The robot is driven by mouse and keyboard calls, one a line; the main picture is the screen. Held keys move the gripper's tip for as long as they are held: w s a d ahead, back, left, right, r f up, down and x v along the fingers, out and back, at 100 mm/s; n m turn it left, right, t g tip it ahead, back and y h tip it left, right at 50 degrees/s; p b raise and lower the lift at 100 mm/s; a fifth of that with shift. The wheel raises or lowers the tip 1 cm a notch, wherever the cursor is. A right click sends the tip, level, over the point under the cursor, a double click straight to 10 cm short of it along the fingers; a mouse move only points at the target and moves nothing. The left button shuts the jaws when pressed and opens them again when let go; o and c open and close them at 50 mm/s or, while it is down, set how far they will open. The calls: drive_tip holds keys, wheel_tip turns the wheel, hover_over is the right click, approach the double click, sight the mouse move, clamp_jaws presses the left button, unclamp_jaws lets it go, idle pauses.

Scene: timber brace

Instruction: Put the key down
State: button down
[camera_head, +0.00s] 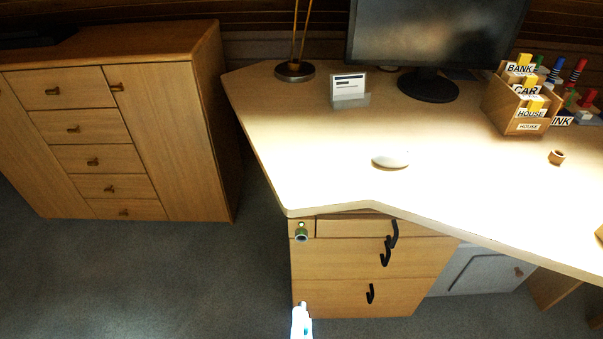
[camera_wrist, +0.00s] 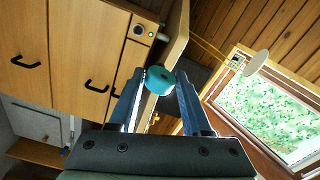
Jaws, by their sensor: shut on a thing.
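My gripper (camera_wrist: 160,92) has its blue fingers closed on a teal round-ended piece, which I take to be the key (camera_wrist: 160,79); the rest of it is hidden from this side. In the head view a bright, washed-out shape (camera_head: 301,322) at the bottom edge, in front of the drawer unit, seems to be my gripper's end. The key cannot be made out clearly there. The key is held in the air, apart from the desk top (camera_head: 300,190). A round lock (camera_head: 301,234) sits on the small top-left front of the drawer unit and also shows in the wrist view (camera_wrist: 138,30).
The drawer unit (camera_head: 350,260) has black hooked handles that stick out. The desk's front edge overhangs it. A white mouse-like object (camera_head: 391,160), a card stand (camera_head: 349,90) and a labelled box (camera_head: 519,105) stand on the desk. Its left front area is bare.

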wheel_tip(320, 180, up, 21)
drive_tip(key=s+p, duration=0.1)
drive_tip(key=p, duration=2.3)
drive_tip(key=shift+s+f, duration=0.2)
drive_tip(key=shift+s, duration=0.05)
